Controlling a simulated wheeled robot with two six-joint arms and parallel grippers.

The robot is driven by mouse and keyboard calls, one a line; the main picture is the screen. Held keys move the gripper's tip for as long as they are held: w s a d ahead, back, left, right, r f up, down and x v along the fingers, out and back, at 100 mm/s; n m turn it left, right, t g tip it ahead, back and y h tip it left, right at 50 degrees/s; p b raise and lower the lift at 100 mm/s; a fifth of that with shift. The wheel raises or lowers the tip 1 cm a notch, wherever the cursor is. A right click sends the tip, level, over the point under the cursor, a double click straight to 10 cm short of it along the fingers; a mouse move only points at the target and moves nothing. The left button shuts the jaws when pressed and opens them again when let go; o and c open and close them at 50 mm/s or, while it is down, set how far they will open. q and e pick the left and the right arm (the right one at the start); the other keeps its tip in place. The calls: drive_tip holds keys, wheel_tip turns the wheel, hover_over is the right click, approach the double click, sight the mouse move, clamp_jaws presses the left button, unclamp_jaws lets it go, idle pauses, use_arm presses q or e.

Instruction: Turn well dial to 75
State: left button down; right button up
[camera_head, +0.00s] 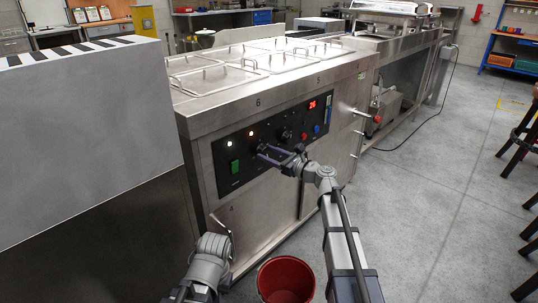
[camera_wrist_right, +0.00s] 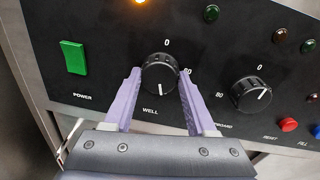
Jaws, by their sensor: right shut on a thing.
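The well dial (camera_wrist_right: 158,72) is a round black ribbed knob on the black control panel (camera_wrist_right: 100,30), above the label "WELL". A 0 is printed above it and another number at its right, beside the finger. Its pale pointer mark points roughly downward. My right gripper (camera_head: 262,152) reaches the panel from the right in the head view. In the wrist view its two purple fingers (camera_wrist_right: 158,95) are shut on the well dial, one at each side. Of my left arm, only links show at the bottom of the head view; I cannot make out its gripper.
A second black dial (camera_wrist_right: 251,93) is right of the well dial. A green power switch (camera_wrist_right: 73,57) is at its left. Red and blue buttons (camera_head: 316,128) and a lit red display (camera_head: 312,105) are further right. A red bucket (camera_head: 286,280) stands on the floor below.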

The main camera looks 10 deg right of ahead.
drive_tip(key=o, duration=1.4)
drive_tip(key=shift+s, duration=0.1)
drive_tip(key=v, duration=0.7)
drive_tip(key=shift+s+d, duration=0.25)
